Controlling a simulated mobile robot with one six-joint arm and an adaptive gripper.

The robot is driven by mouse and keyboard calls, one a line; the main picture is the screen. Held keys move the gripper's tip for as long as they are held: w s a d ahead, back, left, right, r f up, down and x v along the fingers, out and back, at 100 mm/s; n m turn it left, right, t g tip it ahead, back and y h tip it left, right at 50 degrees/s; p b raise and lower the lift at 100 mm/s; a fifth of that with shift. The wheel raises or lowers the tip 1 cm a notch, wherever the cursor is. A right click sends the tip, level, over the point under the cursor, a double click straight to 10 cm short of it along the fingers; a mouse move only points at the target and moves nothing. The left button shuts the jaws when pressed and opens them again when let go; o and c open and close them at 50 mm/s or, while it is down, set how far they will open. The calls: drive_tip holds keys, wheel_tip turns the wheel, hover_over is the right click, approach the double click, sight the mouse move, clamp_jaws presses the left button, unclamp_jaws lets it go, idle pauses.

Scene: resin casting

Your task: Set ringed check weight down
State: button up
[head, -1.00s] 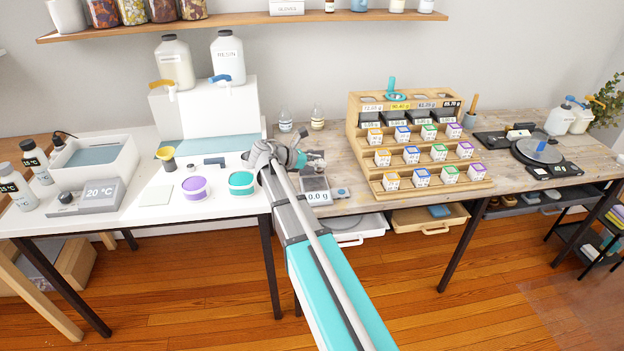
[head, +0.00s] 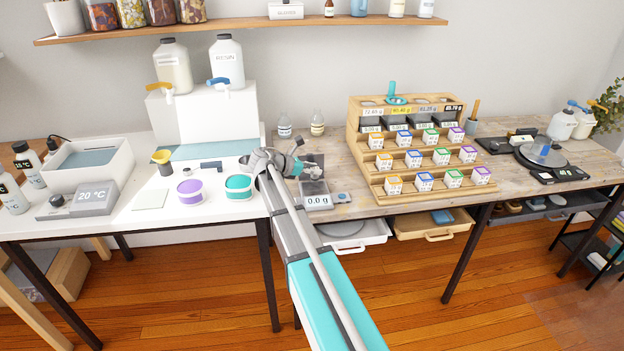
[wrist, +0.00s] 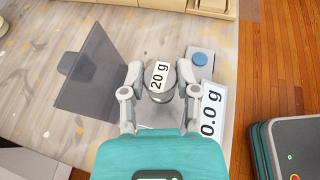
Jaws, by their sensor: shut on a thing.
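The ringed check weight (wrist: 160,85) is a grey metal piece with a white label reading 20 g on top. My gripper (wrist: 160,72) is shut on it, one finger on each side, in the wrist view. Its underside is hidden, so I cannot tell whether it touches anything below. A scale display (wrist: 211,110) reading 0.0 g is just right of my gripper in the wrist view. In the head view my gripper (head: 306,166) is above the wooden bench, behind the same display (head: 318,201); the weight is not clear there.
A dark grey flat panel (wrist: 92,75) stands left of my gripper. A small box with a blue button (wrist: 200,59) is at the right. A tiered wooden rack (head: 372,185) with several small boxes stands right on the bench. Purple (head: 190,191) and teal tubs (head: 238,187) stand left.

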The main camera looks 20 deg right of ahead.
sight(313, 177)
drive_tip(key=shift+w+d+f+b, duration=0.1)
drive_tip(key=shift+w+f+b, duration=0.35)
drive_tip(key=shift+f+b, duration=1.55)
drive_tip(key=shift+f, duration=0.05)
drive_tip(key=shift+f, duration=0.2)
drive_tip(key=o, duration=0.8)
drive_tip(key=shift+r, duration=0.1)
drive_tip(key=shift+r, duration=0.1)
